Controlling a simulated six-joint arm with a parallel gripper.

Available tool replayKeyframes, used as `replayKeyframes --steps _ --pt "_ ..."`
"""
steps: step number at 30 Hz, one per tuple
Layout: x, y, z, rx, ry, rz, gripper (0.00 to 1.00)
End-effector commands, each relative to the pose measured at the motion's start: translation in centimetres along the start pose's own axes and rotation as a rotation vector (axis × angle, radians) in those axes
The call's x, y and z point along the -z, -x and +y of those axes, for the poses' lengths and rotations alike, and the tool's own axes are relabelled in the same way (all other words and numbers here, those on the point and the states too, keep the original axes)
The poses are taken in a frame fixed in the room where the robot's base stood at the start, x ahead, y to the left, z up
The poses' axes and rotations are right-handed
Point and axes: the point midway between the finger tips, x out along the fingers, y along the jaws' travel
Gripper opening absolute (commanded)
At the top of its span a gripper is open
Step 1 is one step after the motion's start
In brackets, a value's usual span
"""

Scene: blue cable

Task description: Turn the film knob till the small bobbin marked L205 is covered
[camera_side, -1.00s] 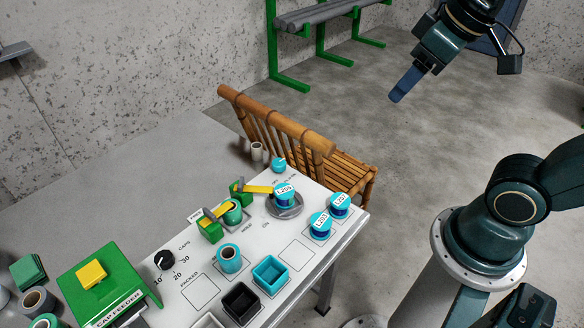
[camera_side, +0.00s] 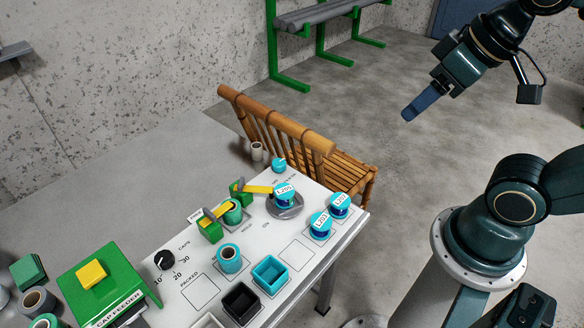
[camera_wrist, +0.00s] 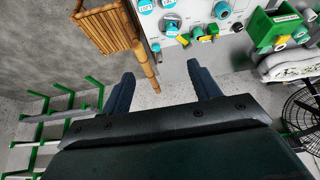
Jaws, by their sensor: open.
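The small bobbin marked L205 (camera_side: 284,194) stands upright on a round grey plate (camera_side: 286,208) on the white panel, its blue and white top bare. It also shows in the wrist view (camera_wrist: 171,25). A teal knob (camera_side: 278,165) sits at the panel's far corner, behind the bobbin; its lettering is too small to read surely. It also appears in the wrist view (camera_wrist: 155,47). My gripper (camera_side: 408,115) is in the air, well right of and above the panel. In the wrist view its two fingers (camera_wrist: 160,82) are apart, with nothing between them.
Two bobbins marked L201 (camera_side: 320,226) and apparently L207 (camera_side: 339,206) stand at the panel's right edge. Yellow arms on green blocks (camera_side: 211,229) are left of the plate. A black CAPS knob (camera_side: 165,260) is farther left. A wooden bench (camera_side: 310,150) stands behind the panel.

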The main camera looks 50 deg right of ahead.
Motion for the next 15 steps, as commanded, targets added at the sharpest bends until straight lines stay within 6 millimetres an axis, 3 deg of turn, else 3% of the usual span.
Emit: replayKeyframes --steps 8,15 --pt "2.6 -0.1 0.5 -0.018 0.065 -0.032 0.62" --pt "7.2 -1.0 1.3 -0.047 0.186 -0.091 0.62"
